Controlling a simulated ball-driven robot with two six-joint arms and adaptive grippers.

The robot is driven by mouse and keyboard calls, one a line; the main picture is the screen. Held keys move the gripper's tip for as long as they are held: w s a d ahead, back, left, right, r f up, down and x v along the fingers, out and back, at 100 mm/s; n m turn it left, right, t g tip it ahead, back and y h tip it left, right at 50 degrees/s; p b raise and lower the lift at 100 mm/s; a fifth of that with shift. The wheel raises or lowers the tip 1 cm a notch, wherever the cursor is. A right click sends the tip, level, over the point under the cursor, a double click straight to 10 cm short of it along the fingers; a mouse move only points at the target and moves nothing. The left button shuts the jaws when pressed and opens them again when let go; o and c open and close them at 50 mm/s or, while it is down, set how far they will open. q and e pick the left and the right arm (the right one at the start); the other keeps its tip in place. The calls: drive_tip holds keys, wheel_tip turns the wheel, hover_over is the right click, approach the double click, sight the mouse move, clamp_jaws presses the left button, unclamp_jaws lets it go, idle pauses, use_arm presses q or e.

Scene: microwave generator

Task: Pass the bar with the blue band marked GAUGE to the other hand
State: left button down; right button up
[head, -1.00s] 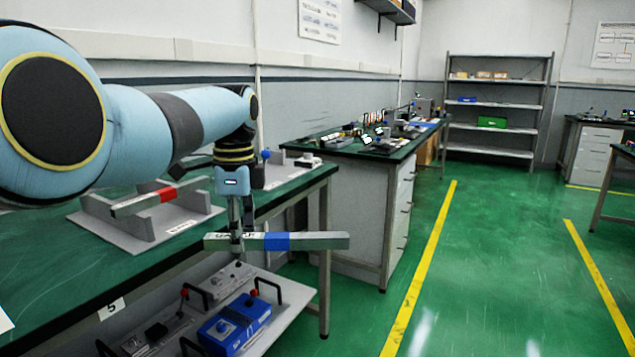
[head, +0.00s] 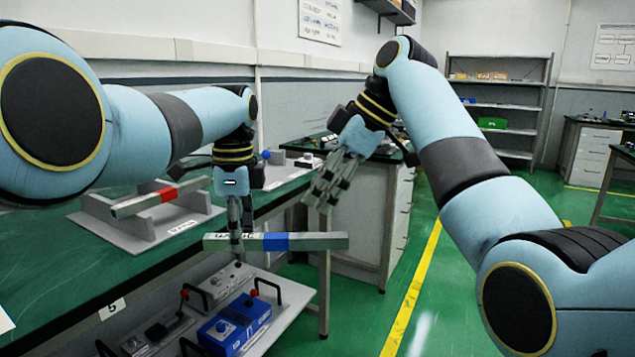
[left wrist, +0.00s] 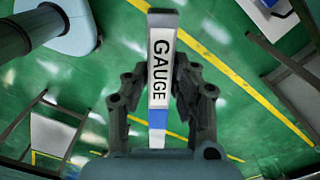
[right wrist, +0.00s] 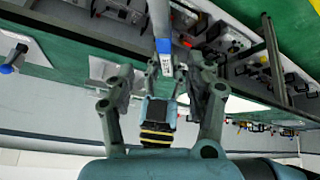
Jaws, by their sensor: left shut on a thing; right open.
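The grey bar with the blue band (head: 310,241) is held roughly level in the air beyond the bench's front edge. Its GAUGE lettering is clear in the left wrist view (left wrist: 160,60). My left gripper (head: 237,240) points down and is shut on the lettered part, left of the blue band. My right gripper (head: 322,198) is open and empty, above and apart from the bar's right part, its fingers slanting down-left.
A similar bar with a red band (head: 155,198) rests on a grey cradle (head: 190,213) on the green bench (head: 45,255). Below the bar is a lower shelf (head: 270,325) with a blue box (head: 235,325) and handles. Another bench (head: 345,245) stands behind.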

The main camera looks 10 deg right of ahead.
sight(282, 236)
use_arm(q)
drive_tip(key=shift+d, duration=0.2)
use_arm(e)
drive_tip(key=x, duration=0.7)
drive_tip(key=a+x, duration=0.1)
drive_tip(key=x, duration=0.3)
drive_tip(key=shift+s+a, duration=0.15)
drive_tip(key=shift+s, duration=0.1)
clamp_jaws()
use_arm(q)
drive_tip(key=c, duration=1)
unclamp_jaws()
